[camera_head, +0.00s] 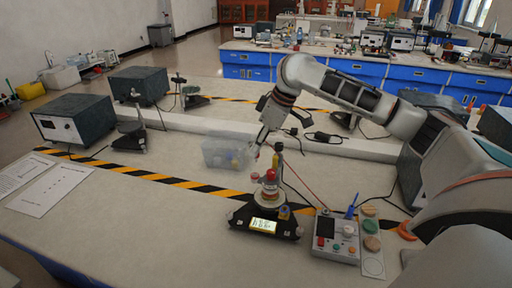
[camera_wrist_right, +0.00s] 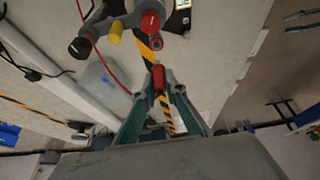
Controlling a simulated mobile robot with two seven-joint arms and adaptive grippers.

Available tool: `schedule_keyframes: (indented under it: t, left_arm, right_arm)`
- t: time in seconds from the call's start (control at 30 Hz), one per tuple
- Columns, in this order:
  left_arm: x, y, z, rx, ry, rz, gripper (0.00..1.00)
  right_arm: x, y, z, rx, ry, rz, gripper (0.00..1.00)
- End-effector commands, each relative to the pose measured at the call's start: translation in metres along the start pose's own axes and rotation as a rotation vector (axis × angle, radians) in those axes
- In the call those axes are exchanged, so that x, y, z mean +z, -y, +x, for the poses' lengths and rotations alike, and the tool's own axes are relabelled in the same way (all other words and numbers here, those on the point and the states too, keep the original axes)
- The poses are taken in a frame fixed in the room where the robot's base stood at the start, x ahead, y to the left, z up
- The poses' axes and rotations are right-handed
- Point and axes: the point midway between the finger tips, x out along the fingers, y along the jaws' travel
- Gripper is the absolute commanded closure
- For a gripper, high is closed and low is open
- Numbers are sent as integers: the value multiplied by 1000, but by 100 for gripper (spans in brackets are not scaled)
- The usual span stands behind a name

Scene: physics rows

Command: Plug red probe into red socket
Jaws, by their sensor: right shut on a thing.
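My right gripper (camera_head: 258,148) is above and just behind the instrument with the lit display (camera_head: 265,225). In the right wrist view its fingers (camera_wrist_right: 160,98) are shut on the red probe (camera_wrist_right: 158,78), whose red end points toward the top of the picture. Red, yellow and black terminals stand above it there; the red socket (camera_wrist_right: 151,22) is closest in line with the probe, with a visible gap between them. In the head view a red terminal (camera_head: 270,175) tops the instrument; the probe is too small there to make out clearly. My left gripper is not in view.
A red cable (camera_wrist_right: 108,66) crosses the wrist view. A clear bin (camera_head: 224,152) stands left of the gripper. A control box (camera_head: 337,238) with buttons is right of the instrument. Yellow-black tape (camera_head: 175,181) runs along the bench; the front left has papers (camera_head: 50,190) and free room.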

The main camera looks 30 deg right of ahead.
Motion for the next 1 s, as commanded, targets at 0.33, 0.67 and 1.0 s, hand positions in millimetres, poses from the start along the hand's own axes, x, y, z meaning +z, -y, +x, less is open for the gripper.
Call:
schedule_keyframes:
  t: [0.33, 0.67, 1.0]
  left_arm:
    - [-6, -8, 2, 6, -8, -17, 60]
    - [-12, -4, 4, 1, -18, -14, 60]
    - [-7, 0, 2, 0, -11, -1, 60]
  right_arm:
    - [7, 0, 15, 3, 1, 10, 100]
    - [16, 0, 37, 4, -2, 8, 100]
    - [16, 0, 37, 3, -1, 9, 100]
